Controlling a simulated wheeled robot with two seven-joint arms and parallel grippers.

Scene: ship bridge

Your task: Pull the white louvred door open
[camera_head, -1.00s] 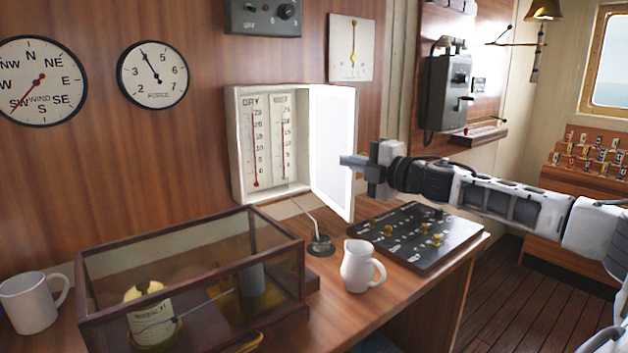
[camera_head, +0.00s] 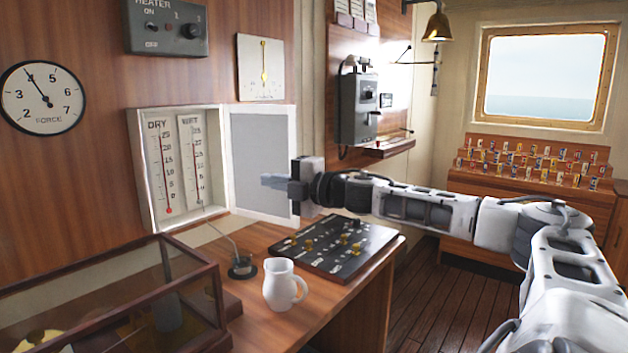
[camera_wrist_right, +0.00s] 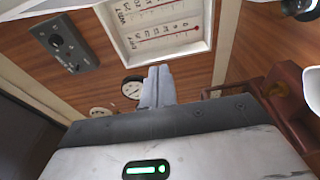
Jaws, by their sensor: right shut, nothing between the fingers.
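The white box (camera_head: 224,170) on the wood wall holds two thermometers marked DRY and WET, and its inside is exposed. Its white-framed door (camera_head: 262,165) with a grey panel stands swung wide open to the right. No slats can be made out on it. My right gripper (camera_head: 268,182) is shut and empty, with its fingertips in front of the door's panel. Whether they touch it I cannot tell. The right wrist view shows the shut fingers (camera_wrist_right: 157,86) below the thermometer box (camera_wrist_right: 160,30). My left gripper is not in view.
Below are a black switch panel (camera_head: 335,247), a white jug (camera_head: 281,286), a small lamp-like stand (camera_head: 242,268) and a glass case (camera_head: 120,290) on the wooden desk. A grey wall telephone (camera_head: 356,108) hangs right of the door. Wooden floor lies open at right.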

